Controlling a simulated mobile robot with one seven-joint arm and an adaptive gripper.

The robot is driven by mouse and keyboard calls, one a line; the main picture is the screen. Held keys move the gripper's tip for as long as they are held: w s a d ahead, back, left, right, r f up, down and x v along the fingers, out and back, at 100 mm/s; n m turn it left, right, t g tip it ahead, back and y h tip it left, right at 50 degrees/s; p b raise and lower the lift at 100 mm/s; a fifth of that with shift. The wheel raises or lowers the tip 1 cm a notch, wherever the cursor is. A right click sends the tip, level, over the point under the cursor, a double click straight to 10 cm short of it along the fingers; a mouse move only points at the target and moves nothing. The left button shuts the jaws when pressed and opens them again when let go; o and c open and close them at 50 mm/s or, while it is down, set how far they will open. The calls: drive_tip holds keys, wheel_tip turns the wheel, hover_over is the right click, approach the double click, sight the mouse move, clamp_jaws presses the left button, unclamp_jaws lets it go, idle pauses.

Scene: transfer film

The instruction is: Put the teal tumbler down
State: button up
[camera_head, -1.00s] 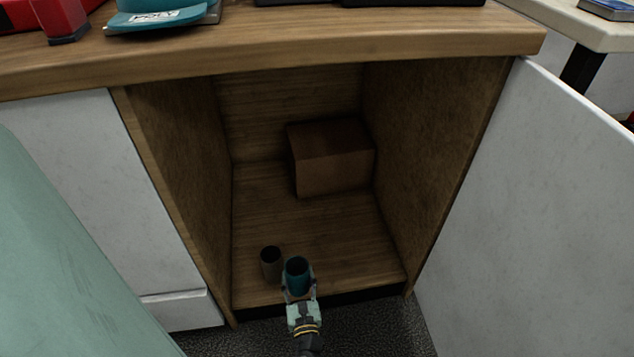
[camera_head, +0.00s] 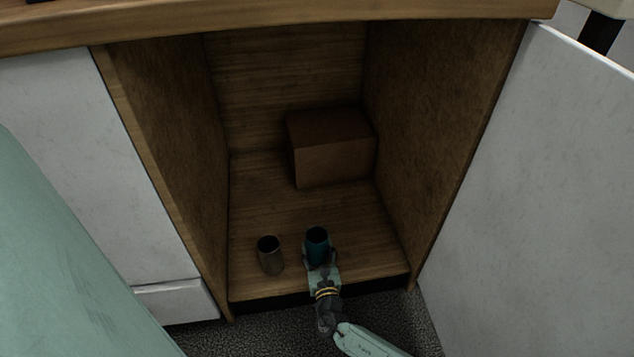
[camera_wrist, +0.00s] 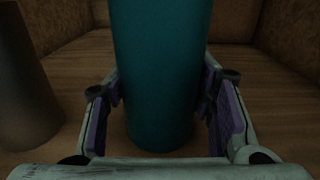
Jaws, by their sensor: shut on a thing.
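The teal tumbler (camera_head: 317,249) is upright inside the open cabinet, near the front of its wooden floor. It fills the middle of the wrist view (camera_wrist: 158,75). My gripper (camera_head: 319,262) is shut on its lower part, with a purple-padded finger on each side in the wrist view (camera_wrist: 165,112). The tumbler's base is low, at or just above the cabinet floor (camera_head: 350,215); I cannot tell whether it touches.
A brown-grey tumbler (camera_head: 270,256) stands just left of the teal one, with a gap between them. A brown box (camera_head: 333,155) sits at the back right. The cabinet door (camera_head: 540,190) is open at the right. The floor between tumblers and box is clear.

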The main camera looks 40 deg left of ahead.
drive_tip(key=shift+r, duration=0.15)
drive_tip(key=o, duration=0.8)
drive_tip(key=shift+f, duration=0.3)
drive_tip(key=o, duration=0.5)
drive_tip(key=shift+r, duration=0.1)
